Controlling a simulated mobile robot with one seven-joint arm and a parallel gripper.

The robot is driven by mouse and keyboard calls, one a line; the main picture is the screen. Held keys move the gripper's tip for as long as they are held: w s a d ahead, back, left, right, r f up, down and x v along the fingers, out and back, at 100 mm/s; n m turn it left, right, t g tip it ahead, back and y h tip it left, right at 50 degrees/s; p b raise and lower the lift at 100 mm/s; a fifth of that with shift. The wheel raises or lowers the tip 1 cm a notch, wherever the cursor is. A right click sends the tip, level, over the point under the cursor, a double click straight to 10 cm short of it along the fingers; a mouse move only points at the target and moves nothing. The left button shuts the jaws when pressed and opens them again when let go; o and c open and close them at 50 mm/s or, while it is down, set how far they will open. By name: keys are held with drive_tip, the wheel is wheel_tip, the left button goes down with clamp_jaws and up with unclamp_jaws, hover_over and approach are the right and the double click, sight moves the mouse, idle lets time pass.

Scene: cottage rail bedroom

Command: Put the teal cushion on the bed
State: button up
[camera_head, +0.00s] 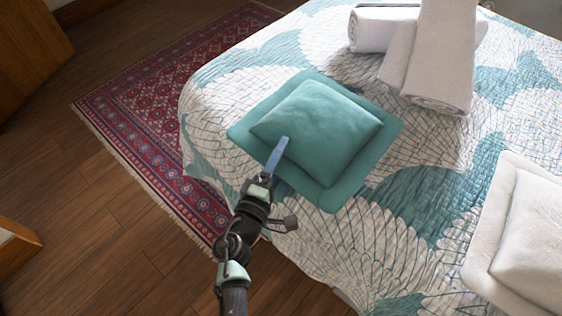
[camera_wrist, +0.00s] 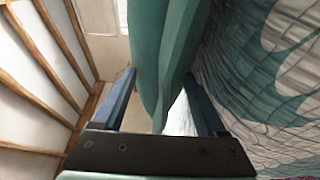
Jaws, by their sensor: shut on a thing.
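The teal cushion (camera_head: 318,128) is square with a flat border, and it lies over the near left part of the bed (camera_head: 385,235). The bed has a white and teal scale-patterned cover. My gripper (camera_head: 279,152) is at the cushion's near left edge, shut on that edge. In the wrist view the cushion (camera_wrist: 164,55) runs up between the two blue fingers of my gripper (camera_wrist: 160,100), with the bed cover (camera_wrist: 265,75) close on its right. I cannot tell whether the cushion's whole underside touches the bed. The lower finger is partly hidden in the head view.
Rolled white towels (camera_head: 432,60) lie on the bed behind the cushion. A white cushion (camera_head: 530,230) lies on the bed at the right edge. A red patterned rug (camera_head: 150,110) and wooden floor (camera_head: 90,220) are left of the bed.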

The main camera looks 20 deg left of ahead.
drive_tip(key=shift+f, duration=0.6)
drive_tip(key=shift+f+b, duration=0.15)
drive_tip(key=shift+b, duration=0.2)
drive_tip(key=o, duration=1.3)
drive_tip(key=shift+r+p, duration=0.3)
drive_tip(key=shift+p, duration=0.15)
drive_tip(key=s, duration=1.2)
drive_tip(key=shift+a, duration=0.25)
